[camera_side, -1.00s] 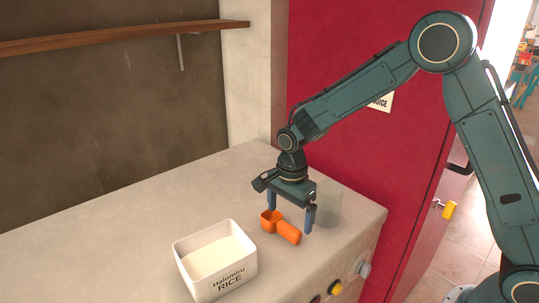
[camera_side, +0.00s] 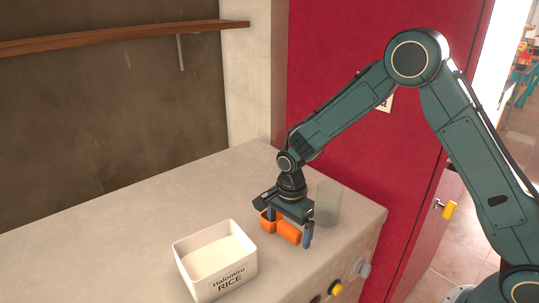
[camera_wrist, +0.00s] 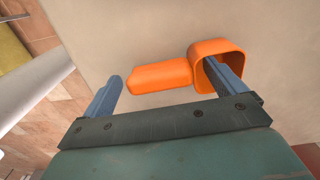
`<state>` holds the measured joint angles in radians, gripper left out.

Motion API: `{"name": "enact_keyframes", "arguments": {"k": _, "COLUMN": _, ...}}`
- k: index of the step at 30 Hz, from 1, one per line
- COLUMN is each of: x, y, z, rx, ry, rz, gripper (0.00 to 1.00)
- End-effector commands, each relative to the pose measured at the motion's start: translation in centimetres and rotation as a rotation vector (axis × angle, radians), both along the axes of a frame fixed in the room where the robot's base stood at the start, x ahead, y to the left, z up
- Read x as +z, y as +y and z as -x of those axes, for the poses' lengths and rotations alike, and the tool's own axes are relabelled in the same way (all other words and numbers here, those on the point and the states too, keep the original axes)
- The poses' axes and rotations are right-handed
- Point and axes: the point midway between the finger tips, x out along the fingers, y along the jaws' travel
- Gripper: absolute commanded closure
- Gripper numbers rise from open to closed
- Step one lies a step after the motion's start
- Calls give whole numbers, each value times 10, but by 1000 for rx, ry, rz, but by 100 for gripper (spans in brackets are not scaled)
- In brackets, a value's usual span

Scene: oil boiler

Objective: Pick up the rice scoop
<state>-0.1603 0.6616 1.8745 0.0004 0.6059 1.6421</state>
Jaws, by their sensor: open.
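The orange rice scoop (camera_side: 288,231) lies on the counter, to the right of the white rice box (camera_side: 216,262). My gripper (camera_side: 289,231) is low over the scoop with its fingers spread. In the wrist view the scoop (camera_wrist: 160,76) has its square cup at right and its handle pointing left. One finger of my gripper (camera_wrist: 168,82) appears at or inside the cup's opening; the other is beyond the handle's left end. I cannot tell whether either finger touches the scoop. The gripper is open and holds nothing.
A clear glass container (camera_side: 328,203) stands close behind and right of my gripper. The counter (camera_side: 110,235) is free to the left of the box. Knobs (camera_side: 335,287) line its front edge. A red panel (camera_side: 340,120) rises behind.

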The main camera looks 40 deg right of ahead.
Motion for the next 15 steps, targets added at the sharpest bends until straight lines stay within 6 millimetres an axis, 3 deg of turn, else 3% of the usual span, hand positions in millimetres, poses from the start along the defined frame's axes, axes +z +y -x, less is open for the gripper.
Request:
{"name": "enact_keyframes", "arguments": {"k": 5, "x": 0, "y": 0, "z": 0, "rx": 0, "ry": 0, "rz": 0, "gripper": 5}}
{"name": "enact_keyframes", "arguments": {"k": 12, "x": 0, "y": 0, "z": 0, "rx": 0, "ry": 0, "rz": 0, "gripper": 52}}
{"name": "enact_keyframes", "arguments": {"k": 15, "x": 0, "y": 0, "z": 0, "rx": 0, "ry": -1, "rz": 0, "gripper": 53}}
